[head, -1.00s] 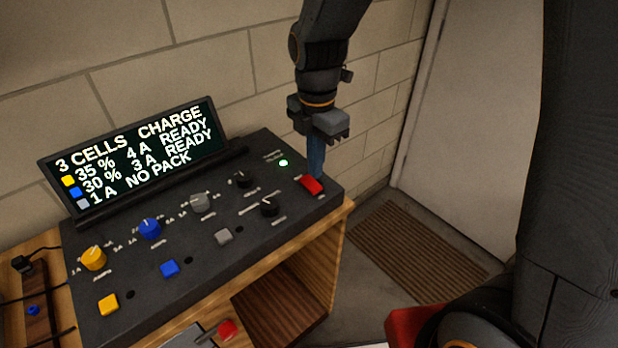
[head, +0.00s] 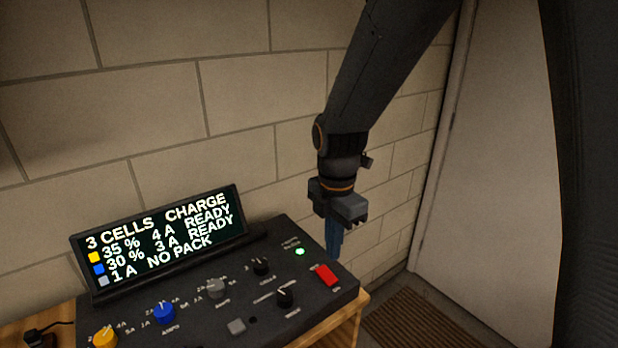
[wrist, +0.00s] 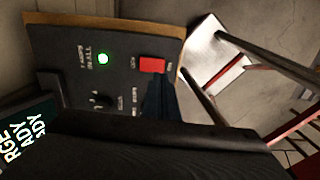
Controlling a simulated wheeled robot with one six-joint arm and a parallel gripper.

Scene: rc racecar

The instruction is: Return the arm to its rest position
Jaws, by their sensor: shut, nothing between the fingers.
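My gripper (head: 333,240) points down above the back right corner of the black charger panel (head: 200,310), close to the red switch (head: 327,275). Its blue fingers are together with nothing between them. In the wrist view the fingertips (wrist: 158,85) show just below the red switch (wrist: 152,65) in the picture; I cannot tell the exact gap. My arm (head: 385,80) reaches down from the top of the head view. The green light (head: 300,251) beside the switch is lit.
The display (head: 160,240) reads 3 CELLS CHARGE, with two READY rows and NO PACK. The panel stands on a wooden bench (head: 350,325). A brick wall (head: 130,120) is close behind. A door (head: 500,170) and brown mat (head: 420,320) are at right.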

